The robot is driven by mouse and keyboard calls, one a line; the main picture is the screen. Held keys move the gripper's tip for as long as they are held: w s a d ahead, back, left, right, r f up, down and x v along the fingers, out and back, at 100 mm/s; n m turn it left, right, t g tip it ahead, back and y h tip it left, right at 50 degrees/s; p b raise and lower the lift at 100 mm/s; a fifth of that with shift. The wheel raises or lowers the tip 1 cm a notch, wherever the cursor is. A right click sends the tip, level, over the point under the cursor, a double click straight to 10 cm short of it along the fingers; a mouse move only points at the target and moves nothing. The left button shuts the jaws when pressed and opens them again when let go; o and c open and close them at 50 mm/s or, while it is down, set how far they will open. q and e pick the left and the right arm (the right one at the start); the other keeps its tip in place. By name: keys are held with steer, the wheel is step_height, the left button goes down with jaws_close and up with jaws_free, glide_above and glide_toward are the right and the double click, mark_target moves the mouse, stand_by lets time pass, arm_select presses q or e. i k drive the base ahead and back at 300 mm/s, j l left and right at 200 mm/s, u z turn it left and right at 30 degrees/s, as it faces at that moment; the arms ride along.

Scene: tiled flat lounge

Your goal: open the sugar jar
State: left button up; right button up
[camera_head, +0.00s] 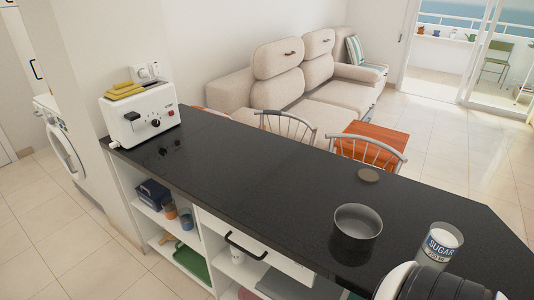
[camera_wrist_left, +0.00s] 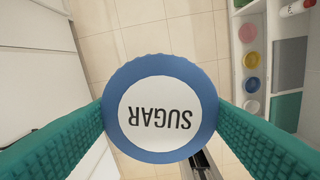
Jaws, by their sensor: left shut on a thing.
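The sugar jar (camera_head: 440,243) stands upright on the black counter near its front right part. It is a clear jar with a blue SUGAR label, and white shows at its top with no blue lid on it. In the left wrist view, the round sugar lid (camera_wrist_left: 160,106), white with a blue rim and the word SUGAR, sits between the green fingers of my left gripper (camera_wrist_left: 160,112). The fingers touch it on both sides, and the tiled floor shows beyond it. My left gripper does not show in the head view. My right gripper is in neither view.
A white toaster (camera_head: 140,113) is at the counter's far left end. The counter (camera_head: 260,180) is mostly clear between. Open shelves (camera_head: 165,222) lie below.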

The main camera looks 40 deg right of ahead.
mark_target(442, 241)
steer(key=i+l+z, duration=0.1)
steer(key=z, duration=0.35)
steer(key=i+z, duration=0.3)
steer(key=z, duration=0.15)
steer(key=i+j+z, duration=0.1)
steer(key=z, duration=0.35)
steer(key=i+j+z, duration=0.15)
steer(key=z, duration=0.3)
steer(key=i+z, duration=0.3)
steer(key=i+j+z, duration=0.15)
steer(key=z, duration=0.15)
